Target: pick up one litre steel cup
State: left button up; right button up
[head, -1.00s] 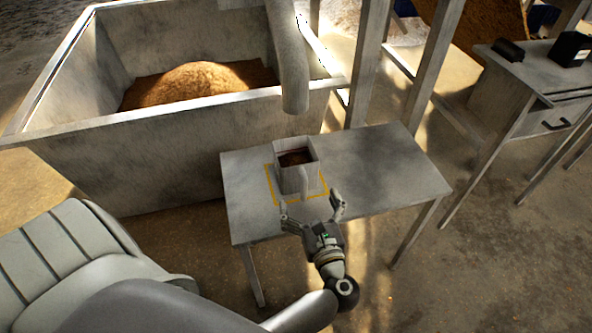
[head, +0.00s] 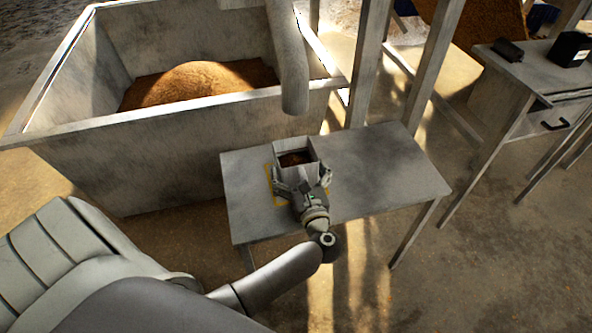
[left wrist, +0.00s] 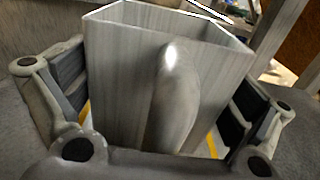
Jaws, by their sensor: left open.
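The steel cup (head: 294,150) is a square metal vessel with brown grain inside. It stands upright on a small grey metal table (head: 385,165), on a yellow outlined square. My left gripper (head: 302,181) is open at the cup's near side. In the left wrist view the cup (left wrist: 125,75) stands between the two open finger pads, with its rounded handle (left wrist: 175,100) facing the camera. Gaps show between the pads and the cup walls. In the head view the gripper hides the cup's lower part and handle. My right gripper is not in view.
A large steel bin (head: 160,165) with a heap of grain (head: 200,85) stands behind the table on the left. A round spout (head: 290,70) hangs above the cup's far side. Another table (head: 540,75) with black items is at right. The small table's right half is clear.

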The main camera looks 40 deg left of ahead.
pick_arm(q)
jog(key=c, duration=1.3)
jog(key=shift+r, duration=0.2)
jog(key=c, duration=0.3)
